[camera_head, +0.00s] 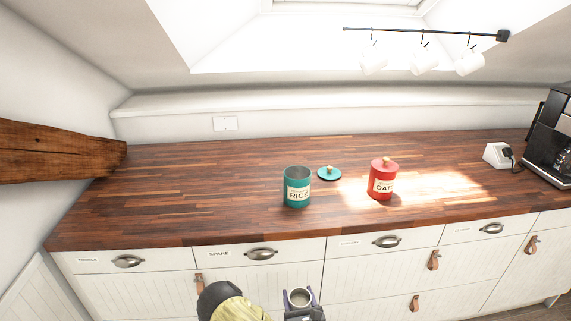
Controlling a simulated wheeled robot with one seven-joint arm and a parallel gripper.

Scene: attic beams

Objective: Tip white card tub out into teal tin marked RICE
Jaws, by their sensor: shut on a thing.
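The teal tin marked RICE (297,190) stands upright and open on the wooden counter, near the middle. Its teal lid (329,173) with a light knob lies on the counter just behind and right of it. My gripper (300,298) is at the bottom of the picture, in front of the drawers and below the counter edge. It is shut on the white card tub (299,297), which looks upright and open at the top. The tub's contents look greyish and are too small to make out. The tub's lower part is hidden.
A lidded red tin marked OATS (382,182) stands right of the teal tin. A coffee machine (551,140) and a white socket block (497,155) are at the far right. The counter's left half (190,190) is clear. White mugs (424,60) hang from a rail above.

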